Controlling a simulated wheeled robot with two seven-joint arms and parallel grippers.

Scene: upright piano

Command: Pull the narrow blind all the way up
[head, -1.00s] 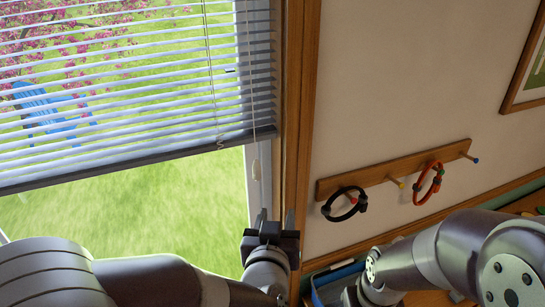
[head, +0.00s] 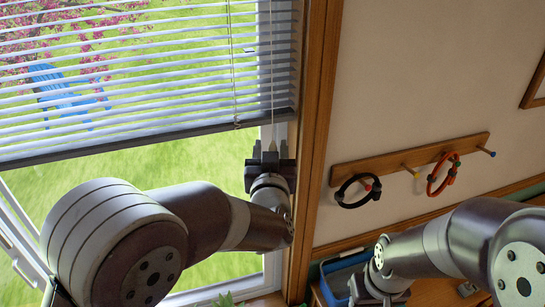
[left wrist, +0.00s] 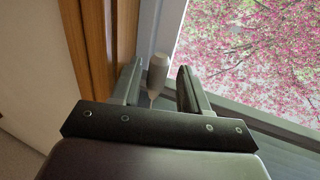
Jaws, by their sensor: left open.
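The blind (head: 130,92) has light slats and a dark bottom rail (head: 150,142); it covers the upper part of the window. A thin pull cord (head: 271,75) hangs along its right side. My left gripper (head: 270,150) is open just below the rail's right end, at the cord's lower end. In the left wrist view, the pale cord tassel (left wrist: 157,70) stands between the spread fingers of my left gripper (left wrist: 158,82), with space visible on both sides. A second thin cord or wand (head: 232,65) hangs left of it. My right arm is at lower right; its fingers cannot be made out.
The wooden window frame (head: 314,130) runs close to the right of my left gripper. A peg rail (head: 400,160) with a black ring (head: 345,197) and a red ring (head: 436,183) is on the wall. A blue tray (head: 338,278) lies below.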

